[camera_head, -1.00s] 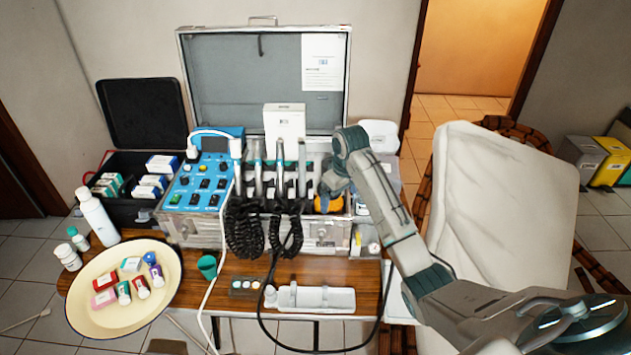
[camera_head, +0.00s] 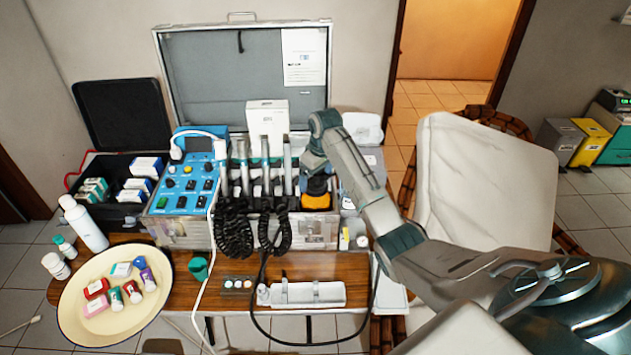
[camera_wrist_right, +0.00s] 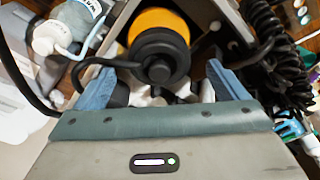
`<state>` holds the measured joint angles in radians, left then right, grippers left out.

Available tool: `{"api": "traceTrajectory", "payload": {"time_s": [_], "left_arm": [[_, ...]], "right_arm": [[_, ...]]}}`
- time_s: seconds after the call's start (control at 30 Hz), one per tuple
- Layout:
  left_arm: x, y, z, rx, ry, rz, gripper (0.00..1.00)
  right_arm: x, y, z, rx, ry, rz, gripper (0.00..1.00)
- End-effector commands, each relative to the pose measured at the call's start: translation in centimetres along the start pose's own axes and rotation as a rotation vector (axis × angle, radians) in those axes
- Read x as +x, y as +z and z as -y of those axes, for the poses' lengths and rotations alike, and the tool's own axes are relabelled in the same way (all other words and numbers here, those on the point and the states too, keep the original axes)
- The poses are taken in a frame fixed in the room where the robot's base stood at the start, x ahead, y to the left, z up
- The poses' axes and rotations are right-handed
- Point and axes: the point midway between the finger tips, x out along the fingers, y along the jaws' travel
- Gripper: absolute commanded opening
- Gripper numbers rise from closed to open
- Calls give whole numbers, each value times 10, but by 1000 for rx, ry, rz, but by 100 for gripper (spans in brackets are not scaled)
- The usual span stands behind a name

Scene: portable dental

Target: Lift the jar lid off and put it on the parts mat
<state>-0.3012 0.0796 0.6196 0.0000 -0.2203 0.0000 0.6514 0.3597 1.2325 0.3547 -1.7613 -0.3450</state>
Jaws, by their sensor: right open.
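The orange jar (camera_head: 316,201) stands at the right end of the open equipment case, with its dark lid (camera_head: 317,184) on top. In the right wrist view the round black lid (camera_wrist_right: 159,56) with a central knob sits against the orange body (camera_wrist_right: 160,19). My right gripper (camera_head: 312,165) is just above the jar. Its two blue fingers (camera_wrist_right: 160,88) are spread, empty, with the lid's knob showing between and beyond them. Whether they touch the lid cannot be told. I cannot clearly identify the parts mat. My left gripper is out of view.
Handpieces with coiled black cables (camera_head: 236,230) stand left of the jar. A white box (camera_head: 267,128) is behind them. A white tray (camera_head: 303,294), a green cup (camera_head: 199,268) and a cream dish (camera_head: 75,317) are on the wooden table. A dental chair (camera_head: 480,185) stands right.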

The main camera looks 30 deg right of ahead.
Motion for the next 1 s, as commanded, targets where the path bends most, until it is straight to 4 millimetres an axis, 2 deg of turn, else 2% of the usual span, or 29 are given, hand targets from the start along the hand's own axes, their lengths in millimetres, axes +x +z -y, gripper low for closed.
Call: {"api": "traceTrajectory", "payload": {"time_s": [0.03, 0.2, 0.43, 0.47, 0.6, 0.7, 1.0], "left_arm": [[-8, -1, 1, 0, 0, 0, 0], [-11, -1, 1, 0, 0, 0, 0], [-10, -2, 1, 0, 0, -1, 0], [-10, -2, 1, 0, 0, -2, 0], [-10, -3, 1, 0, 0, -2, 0], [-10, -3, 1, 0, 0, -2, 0], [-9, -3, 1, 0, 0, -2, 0]], "right_arm": [[4, 1, 0, 0, -2, 4, 93], [22, 0, 0, 0, 1, 1, 93], [25, 1, 0, 0, 1, 0, 93], [25, 1, 0, 0, 1, 0, 89], [24, 1, 0, 0, 1, 0, 61], [24, 1, 0, 0, 1, 0, 45], [23, 0, -1, -1, 2, -1, 45]]}}
